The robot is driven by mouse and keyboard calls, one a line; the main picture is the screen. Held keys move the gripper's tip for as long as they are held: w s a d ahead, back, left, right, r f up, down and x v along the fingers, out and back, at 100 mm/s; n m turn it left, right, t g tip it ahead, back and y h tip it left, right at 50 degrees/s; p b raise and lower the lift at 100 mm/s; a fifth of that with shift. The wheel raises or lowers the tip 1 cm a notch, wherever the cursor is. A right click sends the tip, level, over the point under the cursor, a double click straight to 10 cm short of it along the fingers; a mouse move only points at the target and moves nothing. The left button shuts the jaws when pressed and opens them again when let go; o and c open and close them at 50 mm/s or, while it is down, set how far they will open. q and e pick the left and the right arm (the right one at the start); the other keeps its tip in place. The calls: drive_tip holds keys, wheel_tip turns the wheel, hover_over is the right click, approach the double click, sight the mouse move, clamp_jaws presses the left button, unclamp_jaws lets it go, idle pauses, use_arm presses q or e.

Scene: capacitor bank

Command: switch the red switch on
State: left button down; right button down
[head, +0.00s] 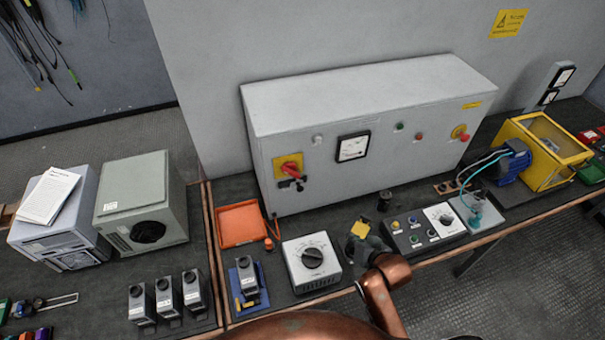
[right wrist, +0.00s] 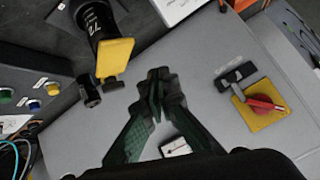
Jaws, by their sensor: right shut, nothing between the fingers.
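The red switch (head: 289,168) is a red rotary handle on a yellow plate, at the left of the grey cabinet's front. A black lever-like part sits beside it. The switch also shows at the right in the right wrist view (right wrist: 262,105). My right gripper (head: 371,240) is in front of the cabinet, to the right of and lower than the switch. In the right wrist view its dark green fingers (right wrist: 158,88) are together and empty, apart from the switch. My left gripper is not in view.
A black-and-yellow object (right wrist: 115,58) lies close beside my right gripper. A button panel (head: 424,229) and a grey dial box (head: 311,261) flank it. A second red knob (head: 459,132) is at the cabinet's right. An orange tray (head: 241,224) sits below the switch, to its left.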

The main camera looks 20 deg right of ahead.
sight(290, 171)
drive_tip(key=w+a+r+m+t+y, duration=0.1)
drive_tip(key=w+a+r+t, duration=0.1)
drive_tip(key=w+r, duration=0.5)
drive_tip(key=w+a+r+m+t+y, duration=0.1)
drive_tip(key=w+a+r+m+t, duration=0.1)
drive_tip(key=w+r, duration=0.5)
drive_tip(key=shift+a+r+t+y, duration=0.3)
drive_tip(key=shift+a+r+t, duration=0.35)
drive_tip(key=shift+a, duration=0.3)
drive_tip(key=shift+f, duration=0.15)
drive_tip(key=x, duration=0.3)
drive_tip(key=a+f+x, duration=0.1)
drive_tip(key=x, duration=0.6)
drive_tip(key=shift+a+f, duration=0.25)
drive_tip(key=shift+f, duration=0.1)
drive_tip(key=shift+a+f, duration=0.6)
